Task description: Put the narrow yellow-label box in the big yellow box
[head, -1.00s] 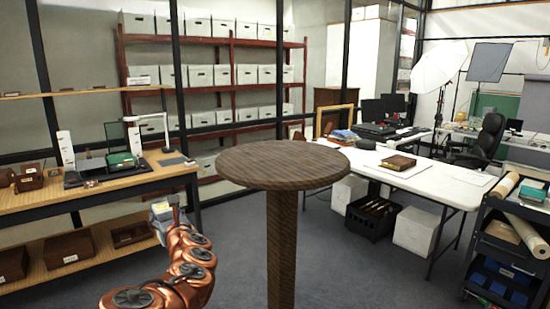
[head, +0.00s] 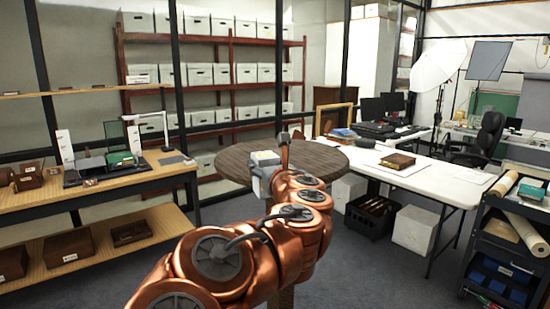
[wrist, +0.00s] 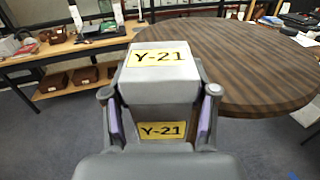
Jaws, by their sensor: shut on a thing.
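The narrow yellow-label box (wrist: 163,85) is grey, with yellow labels reading Y-21 on its top and on the face toward me in the wrist view. My gripper (wrist: 159,100) is shut on it, one finger on each side. I cannot make out a big yellow box in either view.
The visible part of the round tabletop is bare. A wooden bench (head: 150,182) with brown boxes (head: 68,246) on its lower shelf stands at left. A white table (head: 440,182) with a brown box (head: 397,161) and a dark cart (head: 510,235) stand at right.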

